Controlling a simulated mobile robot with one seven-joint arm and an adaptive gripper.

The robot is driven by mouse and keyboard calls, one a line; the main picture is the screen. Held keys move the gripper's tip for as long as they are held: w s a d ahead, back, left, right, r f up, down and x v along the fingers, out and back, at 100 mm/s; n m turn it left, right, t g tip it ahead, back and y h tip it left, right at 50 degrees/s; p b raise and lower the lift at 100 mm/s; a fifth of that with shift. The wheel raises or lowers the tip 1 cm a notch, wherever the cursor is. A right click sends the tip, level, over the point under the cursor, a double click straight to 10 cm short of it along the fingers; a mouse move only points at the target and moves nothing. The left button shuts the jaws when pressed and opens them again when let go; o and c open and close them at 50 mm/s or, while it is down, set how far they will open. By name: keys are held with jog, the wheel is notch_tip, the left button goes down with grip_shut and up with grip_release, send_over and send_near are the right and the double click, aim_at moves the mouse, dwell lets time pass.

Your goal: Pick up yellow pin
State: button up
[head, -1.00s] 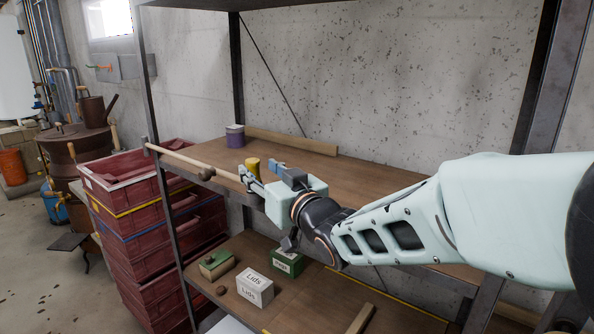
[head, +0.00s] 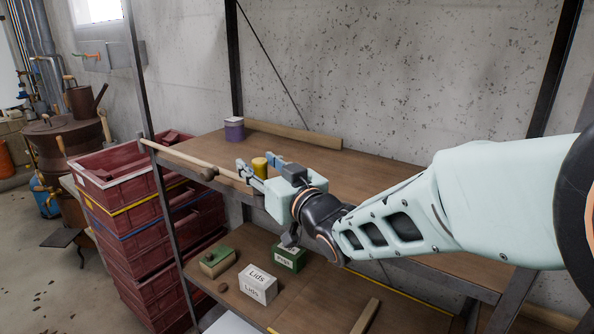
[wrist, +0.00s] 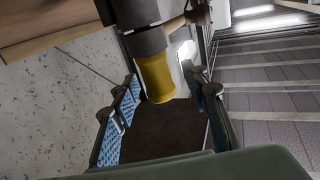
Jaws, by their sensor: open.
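The yellow pin (head: 260,167) is a short upright cylinder near the left end of the upper wooden shelf (head: 380,175). In the wrist view the yellow pin (wrist: 157,80) shows between the two fingers, with a dark grey part (wrist: 138,40) at its end. My gripper (head: 257,163) is open, with its blue-padded fingers pointing at the pin from the right. In the wrist view my gripper (wrist: 160,82) has gaps beside the pin; whether a finger touches it I cannot tell.
A beam (head: 195,163) with a round knob lies along the shelf's left edge, close to the fingers. A purple tin (head: 234,130) and a wooden board (head: 295,135) stand at the back. Red crates (head: 120,180) are left. Lids boxes (head: 257,285) are on the shelf below.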

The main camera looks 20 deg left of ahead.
jog(key=c, duration=1.1)
jog(key=shift+r, duration=0.1)
jog(key=shift+c, duration=0.2)
